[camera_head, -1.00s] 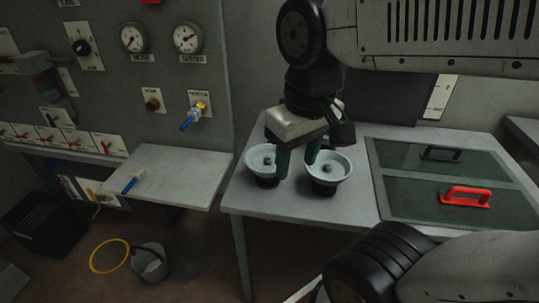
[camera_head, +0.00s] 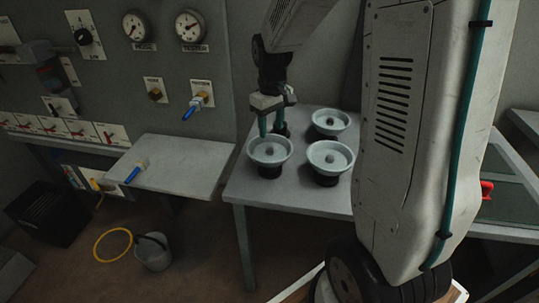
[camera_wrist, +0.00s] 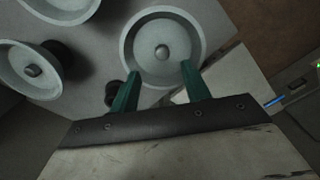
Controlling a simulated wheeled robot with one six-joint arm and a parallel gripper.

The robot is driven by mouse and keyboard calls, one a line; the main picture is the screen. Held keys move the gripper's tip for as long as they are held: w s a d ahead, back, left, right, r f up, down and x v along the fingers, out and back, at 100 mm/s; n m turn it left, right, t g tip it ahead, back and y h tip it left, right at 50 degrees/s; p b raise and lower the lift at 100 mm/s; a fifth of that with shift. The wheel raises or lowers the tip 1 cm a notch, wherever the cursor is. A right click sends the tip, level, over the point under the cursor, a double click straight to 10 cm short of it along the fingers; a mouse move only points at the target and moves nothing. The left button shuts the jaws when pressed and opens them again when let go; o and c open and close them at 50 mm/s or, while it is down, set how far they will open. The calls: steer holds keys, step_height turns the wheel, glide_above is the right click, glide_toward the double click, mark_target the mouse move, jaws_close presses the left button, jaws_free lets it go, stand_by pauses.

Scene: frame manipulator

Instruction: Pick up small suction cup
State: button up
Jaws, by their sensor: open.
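Three pale grey dish-shaped suction cups on dark bases stand on the grey table (camera_head: 247,190): one at front left (camera_head: 262,157), one at front right (camera_head: 322,162) and one at back right (camera_head: 330,125). A small dark round piece (camera_head: 281,129) stands behind the front left cup, partly hidden; I cannot tell whether it is the small suction cup. My gripper (camera_head: 273,125) is open and empty, pointing down behind the front left cup. In the wrist view my two green fingers (camera_wrist: 160,85) are apart, by the rim of one cup (camera_wrist: 162,22). A dark round piece (camera_wrist: 112,94) shows beside the left finger.
A wall panel with gauges (camera_head: 190,27) and a shelf (camera_head: 180,165) with a blue-handled piece (camera_head: 135,172) are at left. A bucket (camera_head: 153,253) and yellow ring (camera_head: 113,244) lie on the floor. My arm hides much of the table's right side.

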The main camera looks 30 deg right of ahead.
mark_target(270, 149)
steer(key=f, duration=0.7)
steer(key=shift+w+a, duration=0.1)
steer(key=shift+a, duration=0.1)
jaws_close()
